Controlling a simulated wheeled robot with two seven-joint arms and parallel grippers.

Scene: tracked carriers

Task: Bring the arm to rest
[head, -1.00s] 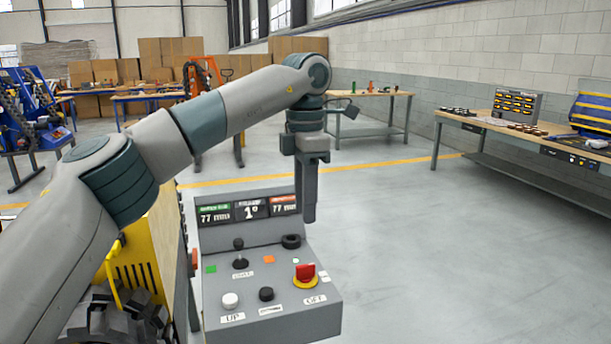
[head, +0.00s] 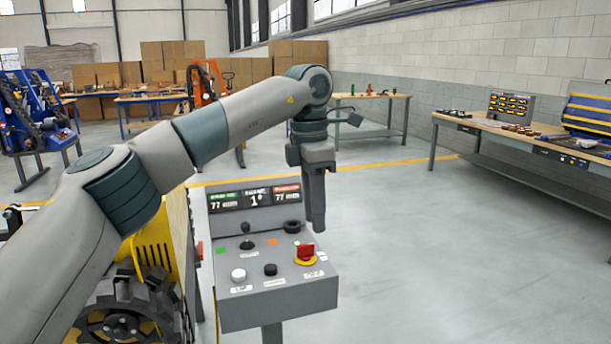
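My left arm (head: 160,150) reaches in from the left and bends down at its wrist. My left gripper (head: 318,222) points down above the right rear part of a grey control box. Its fingers look close together from this side, and I cannot tell whether they are open or shut. I see nothing held in it. The control box (head: 275,305) has a display, a black lever (head: 247,230), a white button (head: 238,275), a black button (head: 270,269) and a red switch on a yellow base (head: 305,252). My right gripper is not in view.
A yellow machine part with a dark toothed wheel (head: 125,325) stands left of the box. A workbench (head: 475,125) with small parts runs along the right wall. Another bench (head: 385,98) stands behind. The floor (head: 450,260) right of the box is clear.

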